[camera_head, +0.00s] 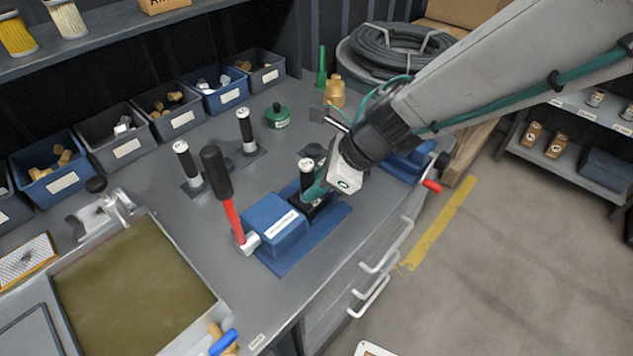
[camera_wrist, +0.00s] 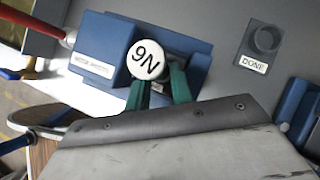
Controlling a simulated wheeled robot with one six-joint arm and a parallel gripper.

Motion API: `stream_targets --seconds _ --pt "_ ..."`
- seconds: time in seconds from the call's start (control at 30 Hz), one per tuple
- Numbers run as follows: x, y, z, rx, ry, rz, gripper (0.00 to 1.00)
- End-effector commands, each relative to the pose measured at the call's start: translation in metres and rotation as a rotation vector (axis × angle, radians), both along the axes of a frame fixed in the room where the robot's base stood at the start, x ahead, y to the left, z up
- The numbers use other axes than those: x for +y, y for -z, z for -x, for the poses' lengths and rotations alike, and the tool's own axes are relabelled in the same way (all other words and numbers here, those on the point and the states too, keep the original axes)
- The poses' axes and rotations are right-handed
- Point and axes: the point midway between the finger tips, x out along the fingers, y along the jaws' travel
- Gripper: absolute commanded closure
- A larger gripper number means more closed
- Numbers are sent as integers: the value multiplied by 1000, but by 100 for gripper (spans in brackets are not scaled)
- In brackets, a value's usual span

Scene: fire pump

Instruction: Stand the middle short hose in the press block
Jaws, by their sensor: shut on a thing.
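A short black hose with a white top (camera_head: 307,167) is upright between the teal fingers of my gripper (camera_head: 314,190), over the dark press block (camera_head: 303,208) of the blue press (camera_head: 275,222). In the wrist view its marked white top (camera_wrist: 146,61) shows between the fingertips (camera_wrist: 162,88), with the press body (camera_wrist: 100,48) beside it. The hose's lower end is hidden, so I cannot tell how deep it sits in the block. Two similar hoses stand in holders to the left, one nearer (camera_head: 186,165) and one farther (camera_head: 246,130).
The press's red lever with a black grip (camera_head: 222,185) stands up left of the block. A ring holder labelled DONE (camera_wrist: 265,40) is near the press. A green round container (camera_head: 277,117) and a blue vise (camera_head: 405,163) are on the bench. Parts bins (camera_head: 170,108) line the back.

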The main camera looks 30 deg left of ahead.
Motion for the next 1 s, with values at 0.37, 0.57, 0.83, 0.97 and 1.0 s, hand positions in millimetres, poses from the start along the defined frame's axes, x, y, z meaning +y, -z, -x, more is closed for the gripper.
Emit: stream_targets --seconds 0.37,0.57,0.83,0.97,1.0 --pt "0 1 0 0 0 0 68" --pt "-5 -9 -2 -1 1 -2 68" --pt "-36 -53 -11 -3 3 -3 68" --pt "-50 -74 -15 -2 2 -3 68" --pt "-54 -79 -16 -3 2 -2 68"
